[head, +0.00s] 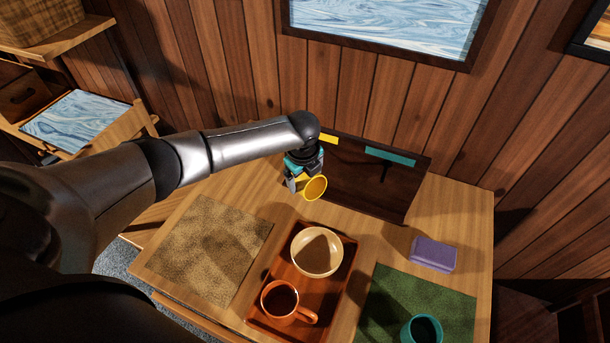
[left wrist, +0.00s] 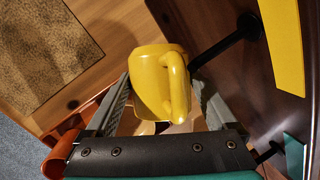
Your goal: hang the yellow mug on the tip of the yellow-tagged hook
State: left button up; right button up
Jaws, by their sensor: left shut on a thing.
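The yellow mug (head: 316,188) is held by my left gripper (head: 303,180), in front of the dark hook board (head: 345,185). In the left wrist view the mug (left wrist: 152,85) sits between the two fingers of the gripper (left wrist: 158,108), with its handle facing the camera. The yellow tag (head: 329,139) is on the board's upper left and shows large in the left wrist view (left wrist: 283,40). Beside that tag a dark hook (left wrist: 228,42) sticks out, its end close to the mug's handle. I cannot tell whether they touch. My right gripper is out of view.
A teal tag (head: 390,157) with its hook (head: 384,173) is on the board's right. On the table are a tray (head: 338,291) with a cream bowl (head: 317,250) and an orange mug (head: 281,301), a purple block (head: 433,253), and a teal mug (head: 422,330) on a green mat (head: 447,296).

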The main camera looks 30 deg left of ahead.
pick_arm(q)
jog(key=shift+w, duration=0.3)
jog(key=shift+w+b, duration=0.35)
jog(key=shift+b, duration=0.05)
jog(key=shift+w+b, duration=0.45)
jog(key=shift+w, duration=0.15)
dwell(0.6)
jog(key=shift+w+a+f+b, duration=0.1)
jog(key=shift+w+f+b, duration=0.25)
jog(key=shift+w+b, duration=0.25)
dwell(0.4)
jog(key=shift+f+b, duration=0.3)
jog(key=shift+f, duration=0.05)
dwell(1.0)
jog(key=o, duration=1.2)
jog(key=shift+o, duration=0.2)
